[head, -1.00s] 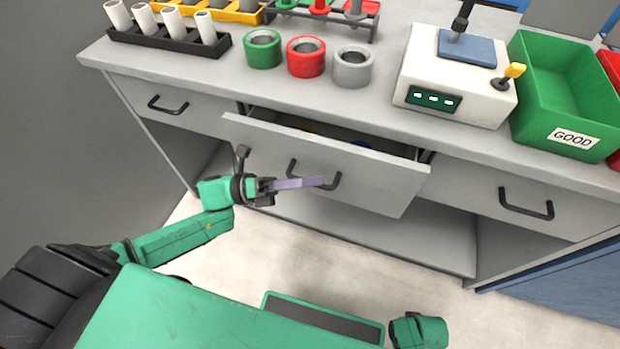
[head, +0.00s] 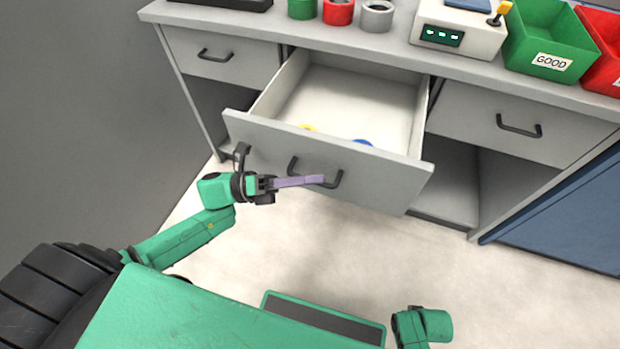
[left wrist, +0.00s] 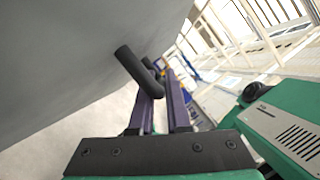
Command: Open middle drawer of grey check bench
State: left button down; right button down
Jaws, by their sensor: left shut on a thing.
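The middle drawer (head: 250,143) of the grey bench (head: 300,21) is pulled well out, with its white inside showing. A yellow thing (head: 310,127) and a blue thing (head: 362,142) lie inside behind the front panel. My left gripper (head: 322,180) is shut on the drawer's black handle (head: 293,167). In the left wrist view the purple fingers of the gripper (left wrist: 161,97) are at the handle bar (left wrist: 138,70), beside the grey drawer front (left wrist: 70,60). My right arm shows low in the head view, but its fingers cannot be made out.
A left drawer (head: 240,68) and a right drawer (head: 480,123) are shut. On the bench top stand green, red and grey rings (head: 378,16), a white device (head: 455,28), a green GOOD bin (head: 550,62) and a red bin. The pale floor before the bench is clear.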

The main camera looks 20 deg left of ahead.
pick_arm(q)
jog(key=shift+s, duration=0.3)
pick_arm(e)
jog(key=shift+s+r, duration=0.1)
jog(key=shift+s, duration=0.05)
pick_arm(q)
jog(key=c, duration=0.9)
grip_release()
jog(key=shift+a, duration=0.1)
pick_arm(e)
jog(key=shift+s, duration=0.1)
pick_arm(q)
jog(key=b+v, duration=0.1)
jog(key=v, duration=1.3)
jog(key=shift+s+a, duration=0.1)
jog(key=shift+a, duration=0.15)
pick_arm(e)
jog(key=shift+w+a+r, duration=0.2)
jog(key=shift+w+r, duration=0.2)
jog(key=shift+r, duration=0.1)
jog(key=shift+w+a+r, duration=0.15)
jog(key=shift+w+r, duration=0.25)
jog(key=shift+r, duration=0.1)
jog(key=shift+a, duration=0.1)
